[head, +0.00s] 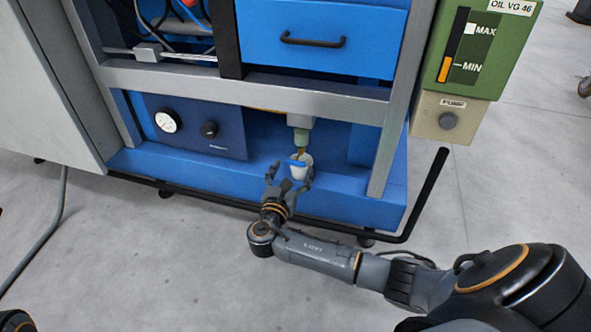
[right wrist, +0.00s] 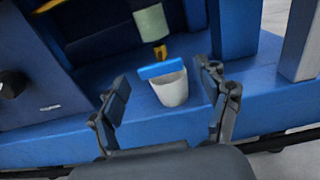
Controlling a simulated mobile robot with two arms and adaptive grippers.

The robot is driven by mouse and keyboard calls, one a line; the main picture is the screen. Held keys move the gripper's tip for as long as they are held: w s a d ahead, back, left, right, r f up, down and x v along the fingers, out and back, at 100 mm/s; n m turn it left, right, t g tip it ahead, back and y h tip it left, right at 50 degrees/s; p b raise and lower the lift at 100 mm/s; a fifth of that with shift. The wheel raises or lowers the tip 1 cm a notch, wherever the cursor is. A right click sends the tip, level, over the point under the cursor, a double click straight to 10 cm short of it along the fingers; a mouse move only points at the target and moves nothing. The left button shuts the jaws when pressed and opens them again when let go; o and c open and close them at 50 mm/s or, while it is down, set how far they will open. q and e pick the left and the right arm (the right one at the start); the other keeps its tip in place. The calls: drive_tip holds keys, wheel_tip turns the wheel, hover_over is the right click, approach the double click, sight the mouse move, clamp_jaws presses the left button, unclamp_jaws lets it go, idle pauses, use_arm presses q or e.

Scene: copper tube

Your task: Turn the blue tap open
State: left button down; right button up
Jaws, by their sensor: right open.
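The blue tap (right wrist: 161,69) shows in the right wrist view as a flat blue bar lying crosswise below a pale green cylinder (right wrist: 152,24) with a brass stem. In the head view the blue tap (head: 298,163) is small, just under the green fitting (head: 301,136). A white cup (right wrist: 171,89) stands below and behind the tap on the blue ledge. My right gripper (right wrist: 165,82) is open, with one finger on each side of the tap and cup and nothing between the pads that I can see gripped. In the head view my right gripper (head: 289,178) reaches up to the tap from the front. My left gripper is not visible.
Grey frame posts and a crossbar (head: 240,88) surround the opening. A dark blue panel (head: 196,125) with a gauge and knob is on the left. A green oil tank (head: 467,47) with a pump button is on the right. A black rail (head: 425,195) runs along the front.

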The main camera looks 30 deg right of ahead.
sight(295, 164)
drive_tip(key=shift+b+x, duration=0.55)
drive_tip(key=shift+x, duration=1.2)
drive_tip(key=c, duration=1.2)
